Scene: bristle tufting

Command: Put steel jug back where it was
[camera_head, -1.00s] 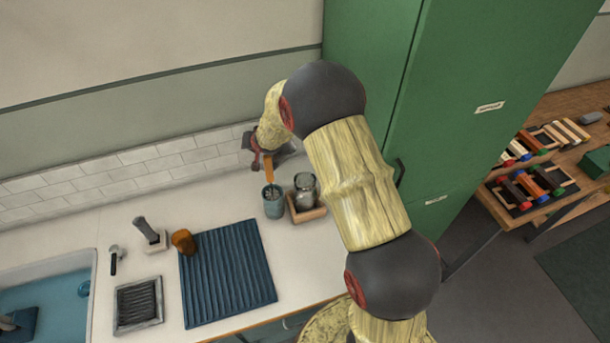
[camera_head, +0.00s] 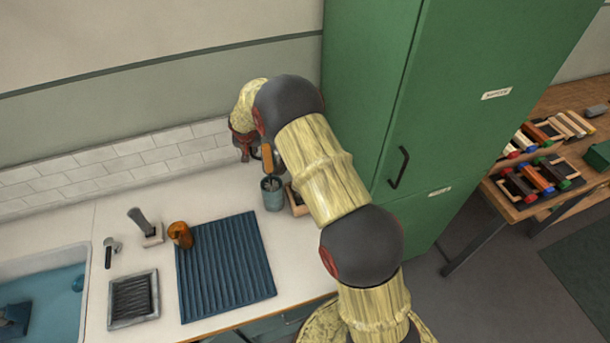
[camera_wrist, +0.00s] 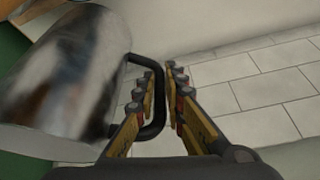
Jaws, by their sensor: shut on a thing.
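The steel jug (camera_wrist: 70,75) fills the left of the wrist view, a shiny metal cylinder with a black handle (camera_wrist: 158,110). My gripper (camera_wrist: 163,82) is shut on that handle, with one finger on each side. The jug appears tilted in this view. In the head view my gripper (camera_head: 245,147) is by the tiled wall at the back of the counter, left of the green cabinet. My arm hides most or all of the jug there, and its height above the counter cannot be told.
A teal cup (camera_head: 272,196) with an orange-handled brush stands close to my gripper. A wooden tray (camera_head: 296,205) beside it is partly hidden by my arm. A blue ribbed mat (camera_head: 226,268), amber cup (camera_head: 180,235) and sink lie left. The green cabinet (camera_head: 455,110) bounds the right.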

